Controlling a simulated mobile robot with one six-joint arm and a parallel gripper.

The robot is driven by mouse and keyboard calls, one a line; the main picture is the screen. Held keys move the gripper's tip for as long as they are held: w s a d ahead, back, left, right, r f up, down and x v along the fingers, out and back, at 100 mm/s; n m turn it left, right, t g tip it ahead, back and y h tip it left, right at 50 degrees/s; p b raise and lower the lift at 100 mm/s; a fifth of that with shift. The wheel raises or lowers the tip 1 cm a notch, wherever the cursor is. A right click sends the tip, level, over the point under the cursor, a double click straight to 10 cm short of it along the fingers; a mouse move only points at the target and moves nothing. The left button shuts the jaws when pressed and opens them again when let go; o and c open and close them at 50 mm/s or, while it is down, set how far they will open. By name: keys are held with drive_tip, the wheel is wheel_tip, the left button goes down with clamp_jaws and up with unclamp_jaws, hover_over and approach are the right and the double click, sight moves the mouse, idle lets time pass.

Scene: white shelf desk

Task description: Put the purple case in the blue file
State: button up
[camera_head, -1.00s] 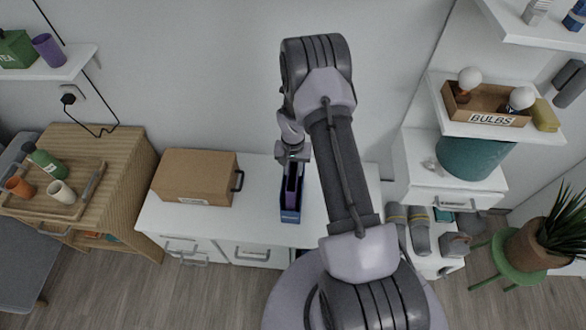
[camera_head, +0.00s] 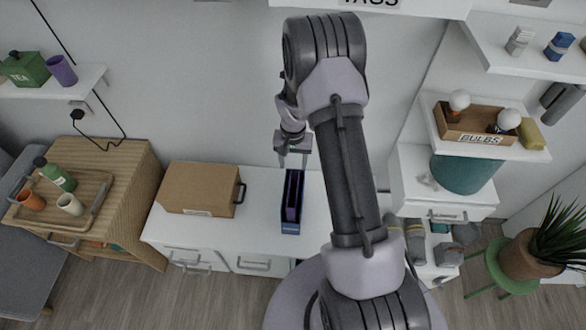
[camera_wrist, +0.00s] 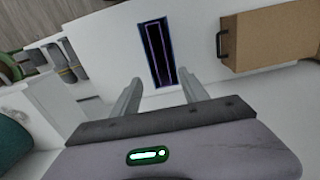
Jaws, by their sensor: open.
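The blue file (camera_head: 290,228) stands upright on the white desk, right of the cardboard box. The purple case (camera_head: 293,190) stands inside it, and its top edge shows. In the wrist view the file (camera_wrist: 171,68) is a narrow open-topped holder, with the dark purple case (camera_wrist: 156,52) inside it. My gripper (camera_head: 292,164) is above and behind the file, apart from both. In the wrist view my gripper's two fingers (camera_wrist: 160,90) are spread wide with nothing between them.
A cardboard box (camera_head: 197,189) with a black handle stands left of the file on the white desk (camera_head: 258,240). At the right, a shelf holds a bulbs box (camera_head: 477,132) above a teal bin (camera_head: 462,172). A wooden cabinet with a tray (camera_head: 88,217) is at the left.

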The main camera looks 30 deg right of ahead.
drive_tip(key=s+a+r+t, duration=0.15)
drive_tip(key=a+r, duration=0.25)
drive_tip(key=r, duration=0.6)
drive_tip(key=s+a+r+n+t, duration=0.1)
drive_tip(key=s+a+r, duration=0.2)
drive_tip(key=r, duration=0.6)
drive_tip(key=s+a+r+t, duration=0.1)
drive_tip(key=s+a+r, duration=0.25)
drive_tip(key=r, duration=0.65)
drive_tip(key=s+a+r+t+y, duration=0.1)
drive_tip(key=s+a+r, duration=0.2)
drive_tip(key=s, duration=0.4)
drive_tip(key=s+a+r+n+t+y, duration=0.1)
drive_tip(key=s+a+r, duration=0.2)
drive_tip(key=s, duration=0.5)
drive_tip(key=shift+a+r+n, duration=0.3)
drive_tip(key=shift+a, duration=0.4)
wheel_tip(320, 180, down, 2)
drive_tip(key=shift+s+f+b, duration=0.1)
drive_tip(key=shift+f+b, duration=0.05)
drive_tip(key=shift+b, duration=1.05)
